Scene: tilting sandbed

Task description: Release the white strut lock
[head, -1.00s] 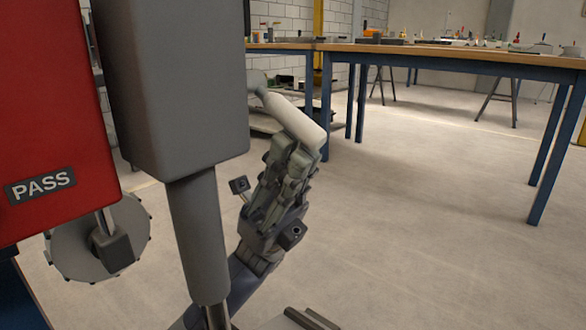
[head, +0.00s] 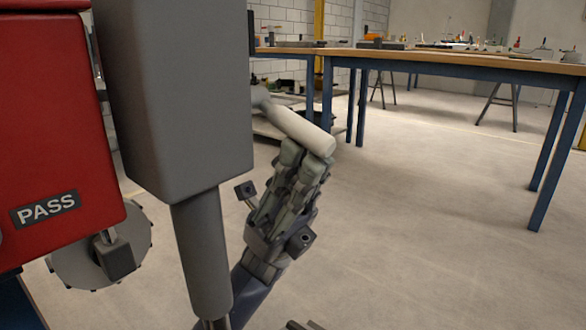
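The strut lock is a white, rounded lever (head: 303,131). It slants down to the right from behind the grey strut housing (head: 172,100), and its free end points to the right. My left gripper (head: 305,158) is just below that end, with its fingers pointing up. The two fingers lie close together and look shut, with nothing seen between them. The tips meet the underside of the lever in the picture; I cannot tell whether they touch it. The lever's inner end is partly hidden by the housing.
A red panel marked PASS (head: 50,208) stands at the left, with a grey notched wheel (head: 80,262) below it. A thinner grey strut cylinder (head: 203,255) runs down from the housing. A wooden-topped bench (head: 450,57) stands behind. The floor at the right is clear.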

